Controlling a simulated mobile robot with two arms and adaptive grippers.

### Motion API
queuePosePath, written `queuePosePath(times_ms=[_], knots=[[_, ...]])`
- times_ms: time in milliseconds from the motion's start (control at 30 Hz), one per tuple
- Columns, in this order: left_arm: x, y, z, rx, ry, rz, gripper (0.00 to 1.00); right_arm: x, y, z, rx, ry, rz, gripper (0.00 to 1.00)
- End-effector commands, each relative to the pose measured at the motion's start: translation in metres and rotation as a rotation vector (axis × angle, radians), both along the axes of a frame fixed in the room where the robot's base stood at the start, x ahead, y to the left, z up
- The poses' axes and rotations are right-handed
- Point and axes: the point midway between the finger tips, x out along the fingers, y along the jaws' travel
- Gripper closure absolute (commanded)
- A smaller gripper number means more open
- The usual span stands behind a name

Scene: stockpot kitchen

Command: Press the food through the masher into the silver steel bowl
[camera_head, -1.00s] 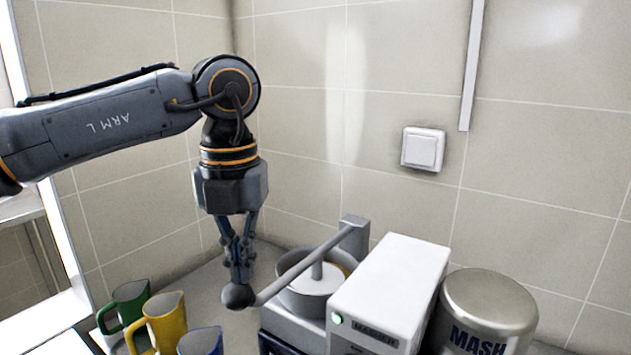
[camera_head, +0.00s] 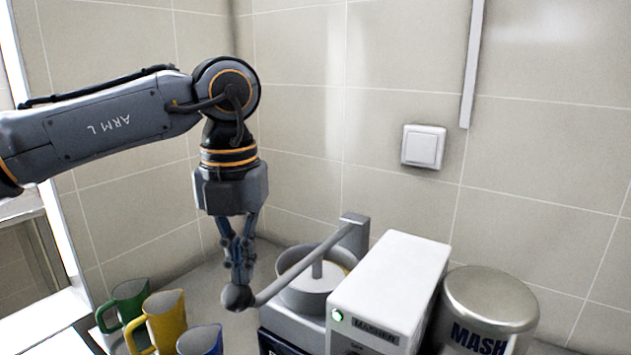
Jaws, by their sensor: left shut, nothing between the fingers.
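The masher (camera_head: 388,285) is a white box with a green light and a MASHER label. At its left is a grey round hopper (camera_head: 308,298) with a plunger in it. A grey lever (camera_head: 295,268) runs from the post at the back down to a dark ball knob (camera_head: 237,297) at its front left end. My left gripper (camera_head: 240,282) points straight down with its fingers shut, right at the knob and seeming to touch its top. The food inside the hopper is hard to make out. I see no silver steel bowl. My right gripper is not in view.
A metal canister (camera_head: 490,300) marked MASH stands right of the masher. Green (camera_head: 127,305), yellow (camera_head: 165,322) and blue (camera_head: 203,341) jugs stand at the lower left. A wall switch (camera_head: 423,147) is above. Tiled walls close off the back.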

Motion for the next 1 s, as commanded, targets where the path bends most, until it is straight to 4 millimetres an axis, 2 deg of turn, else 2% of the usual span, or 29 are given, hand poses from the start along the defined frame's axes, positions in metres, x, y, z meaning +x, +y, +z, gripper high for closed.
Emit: queuePosePath(times_ms=[500,1000], knots=[[0.0006,-0.0003,-0.0102,0.0,0.001,0.001,1.0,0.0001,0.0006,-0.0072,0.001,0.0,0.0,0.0],[0.0006,-0.0004,-0.0097,0.001,0.001,0.0,1.0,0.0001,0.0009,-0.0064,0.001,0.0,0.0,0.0]])
